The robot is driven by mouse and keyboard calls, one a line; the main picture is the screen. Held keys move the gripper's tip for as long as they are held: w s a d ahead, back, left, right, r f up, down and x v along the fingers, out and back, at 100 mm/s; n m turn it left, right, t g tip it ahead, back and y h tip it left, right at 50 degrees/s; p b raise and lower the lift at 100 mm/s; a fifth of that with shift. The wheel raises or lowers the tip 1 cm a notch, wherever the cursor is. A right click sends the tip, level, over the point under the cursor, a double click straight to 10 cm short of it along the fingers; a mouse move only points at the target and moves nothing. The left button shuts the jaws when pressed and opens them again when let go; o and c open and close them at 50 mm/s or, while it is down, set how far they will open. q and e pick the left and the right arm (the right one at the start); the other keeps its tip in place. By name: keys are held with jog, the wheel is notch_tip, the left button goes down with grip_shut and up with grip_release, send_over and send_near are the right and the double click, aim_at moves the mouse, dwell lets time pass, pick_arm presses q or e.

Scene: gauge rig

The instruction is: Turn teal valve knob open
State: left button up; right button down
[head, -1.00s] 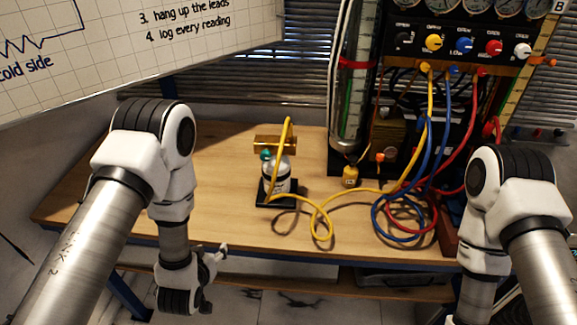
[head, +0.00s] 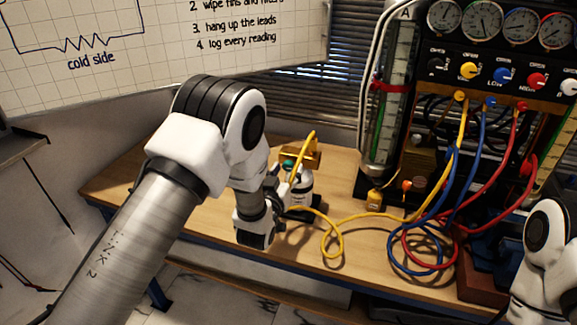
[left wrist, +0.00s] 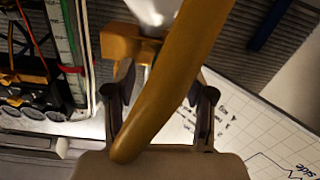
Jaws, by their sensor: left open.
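The teal valve knob (head: 289,164) shows in the head view as a small patch at the top of a white bottle (head: 302,187), beside a brass block (head: 312,156). My left gripper (head: 281,184) is right beside the bottle, on its left, and partly covers it. In the left wrist view its two fingers stand apart, so the left gripper (left wrist: 160,95) is open. The yellow hose (left wrist: 162,85) crosses close in front of that camera and hides much between the fingers; I cannot make out the knob there. My right gripper is out of view.
The yellow hose (head: 330,232) loops over the wooden table (head: 225,225) to the gauge panel (head: 510,50). Blue and red hoses (head: 410,255) coil at the right. A clear tube column (head: 388,115) stands behind. The table's left part is clear.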

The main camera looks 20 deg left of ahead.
pick_arm(q)
jog(key=shift+w, duration=0.5)
jog(key=shift+w+a+f, duration=0.1)
jog(key=shift+w+a, duration=0.05)
jog(key=shift+a, duration=0.15)
jog(key=shift+d, duration=0.1)
grip_shut()
jog(key=shift+n, duration=0.3)
jog(key=n+b, duration=0.1)
jog(key=n, duration=0.1)
jog(key=shift+n+b, duration=0.3)
jog(key=shift+b, duration=0.05)
jog(key=n+b, duration=0.2)
jog(key=n, duration=0.3)
jog(key=n+b, duration=0.1)
jog(key=n, duration=0.4)
jog(key=n+b, duration=0.1)
jog(key=n, duration=0.3)
jog(key=shift+n, duration=0.3)
